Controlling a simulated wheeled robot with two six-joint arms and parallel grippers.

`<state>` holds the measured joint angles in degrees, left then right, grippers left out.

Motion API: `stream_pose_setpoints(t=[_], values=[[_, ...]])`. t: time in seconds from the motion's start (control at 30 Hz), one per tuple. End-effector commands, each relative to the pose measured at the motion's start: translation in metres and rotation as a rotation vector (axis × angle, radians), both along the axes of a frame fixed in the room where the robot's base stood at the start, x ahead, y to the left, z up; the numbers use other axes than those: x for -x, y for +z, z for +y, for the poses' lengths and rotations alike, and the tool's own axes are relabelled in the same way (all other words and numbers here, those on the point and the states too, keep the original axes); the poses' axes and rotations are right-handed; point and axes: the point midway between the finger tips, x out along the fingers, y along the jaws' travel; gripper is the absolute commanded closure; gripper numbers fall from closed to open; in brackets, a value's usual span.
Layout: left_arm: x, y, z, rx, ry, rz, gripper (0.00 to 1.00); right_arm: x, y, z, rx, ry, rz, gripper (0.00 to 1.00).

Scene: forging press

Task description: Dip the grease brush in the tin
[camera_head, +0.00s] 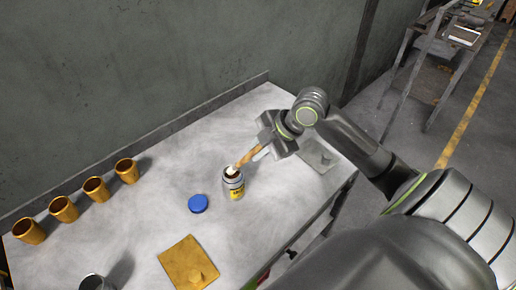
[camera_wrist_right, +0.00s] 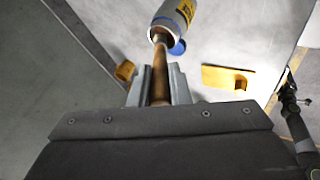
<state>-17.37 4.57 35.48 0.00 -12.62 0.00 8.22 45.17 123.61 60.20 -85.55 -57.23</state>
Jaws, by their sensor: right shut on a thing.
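The tin (camera_head: 233,187) stands upright and open on the table, with a yellow label. It also shows at the top of the right wrist view (camera_wrist_right: 176,16). My right gripper (camera_head: 273,147) is shut on the wooden handle of the grease brush (camera_head: 250,156), above and to the right of the tin. The brush is tilted, its pale end at the tin's mouth. In the right wrist view the handle (camera_wrist_right: 160,72) runs from the jaws to the opening. How deep the end sits cannot be told. My left gripper cannot be made out.
A blue lid (camera_head: 198,204) lies left of the tin. A yellow plate with a knob (camera_head: 180,258) lies nearer the front. Several orange cups (camera_head: 95,189) line the wall side. A grey plate (camera_head: 322,158) lies beneath my right arm. A metal container (camera_head: 95,283) shows at the bottom edge.

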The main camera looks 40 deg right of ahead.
Motion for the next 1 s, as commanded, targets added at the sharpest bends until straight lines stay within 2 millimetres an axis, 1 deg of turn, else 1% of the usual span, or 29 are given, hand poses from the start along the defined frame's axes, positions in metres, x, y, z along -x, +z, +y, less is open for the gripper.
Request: stream_pose_setpoints(t=[1.0], values=[[-0.003, -0.009, -0.001, 0.001, 0.0, -0.004, 0.14, 0.0, -0.012, 0.0, 0.0, 0.0, 0.0, 1.0]])
